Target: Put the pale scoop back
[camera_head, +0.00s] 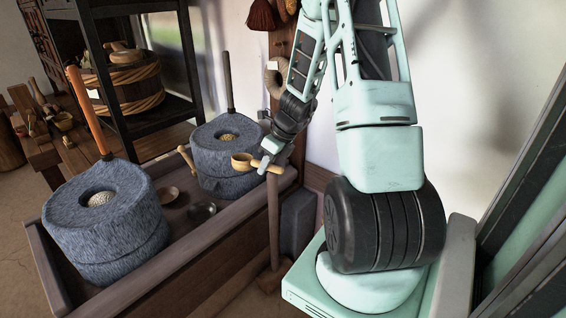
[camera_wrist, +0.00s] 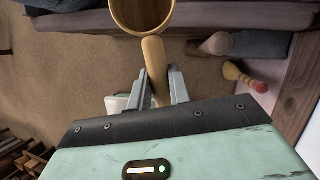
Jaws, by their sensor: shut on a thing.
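The pale scoop (camera_head: 243,161) is a small wooden cup with a straight handle. My gripper (camera_head: 268,167) is shut on its handle and holds it in the air, near the right-hand quern and over the trough's near edge. In the wrist view the handle (camera_wrist: 153,60) runs between the two fingers (camera_wrist: 160,88). The scoop's cup (camera_wrist: 141,13) is at the top of that view, partly cut off by the frame edge.
Two blue-grey stone querns, one at left (camera_head: 105,225) and one at right (camera_head: 225,150), stand in a wooden trough (camera_head: 165,290). Small bowls (camera_head: 202,211) lie between them. A dark shelf (camera_head: 150,133) holds a wooden tub (camera_head: 130,85). A wooden table (camera_head: 45,155) stands at far left.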

